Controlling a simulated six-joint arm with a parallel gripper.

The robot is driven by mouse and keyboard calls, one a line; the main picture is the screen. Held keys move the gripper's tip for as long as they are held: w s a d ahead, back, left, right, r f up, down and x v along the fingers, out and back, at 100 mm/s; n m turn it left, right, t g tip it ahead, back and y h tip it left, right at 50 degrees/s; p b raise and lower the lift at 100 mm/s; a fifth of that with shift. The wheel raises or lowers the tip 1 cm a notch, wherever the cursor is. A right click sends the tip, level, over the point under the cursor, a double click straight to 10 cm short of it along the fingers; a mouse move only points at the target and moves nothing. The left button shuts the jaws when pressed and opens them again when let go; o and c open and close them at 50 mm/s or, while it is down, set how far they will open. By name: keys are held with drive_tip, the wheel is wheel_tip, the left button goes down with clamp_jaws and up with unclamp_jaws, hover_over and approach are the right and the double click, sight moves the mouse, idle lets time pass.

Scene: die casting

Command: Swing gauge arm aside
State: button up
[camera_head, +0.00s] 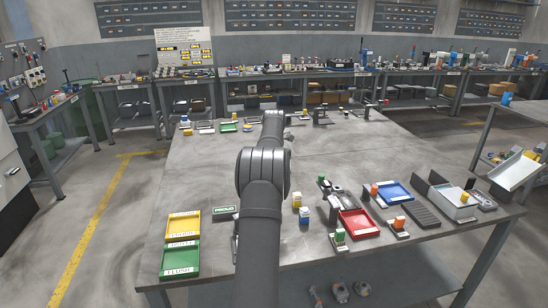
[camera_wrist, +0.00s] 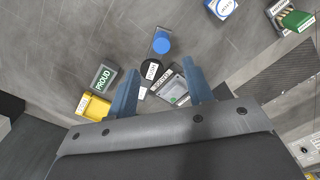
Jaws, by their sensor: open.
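In the wrist view, a short grey bar with a round blue knob (camera_wrist: 161,45) lies just beyond my fingertips; it looks like the gauge arm. A black round part (camera_wrist: 152,69) with a white label sits at its near end, between my fingertips. A grey labelled block (camera_wrist: 175,87) lies close to the right finger. My gripper (camera_wrist: 161,68) is open, its two blue-grey fingers apart, with nothing visibly clamped. I cannot tell the fingers' height above the table. In the head view, my arm reaches to the far part of the table and hides the gripper and gauge.
A blue-and-white piece (camera_wrist: 222,8) lies upper right. In the head view, a yellow tray (camera_head: 184,224), green tray (camera_head: 180,262) and red tray (camera_head: 358,223) stand nearer; the table's left middle is clear.

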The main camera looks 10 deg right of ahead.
wheel_tip(320, 180, up, 8)
idle(0.5)
wheel_tip(320, 180, down, 17)
drive_tip(key=shift+f, duration=0.2)
idle(0.4)
drive_tip(key=shift+r, duration=0.1)
wheel_tip(320, 180, up, 17)
wheel_tip(320, 180, down, 17)
drive_tip(key=shift+r, duration=0.2)
drive_tip(key=shift+s+f, duration=0.15)
drive_tip(key=shift+f, duration=0.2)
drive_tip(key=shift+s+d+m, duration=0.2)
drive_tip(key=shift+s+m, duration=0.45)
drive_tip(key=shift+m, duration=0.05)
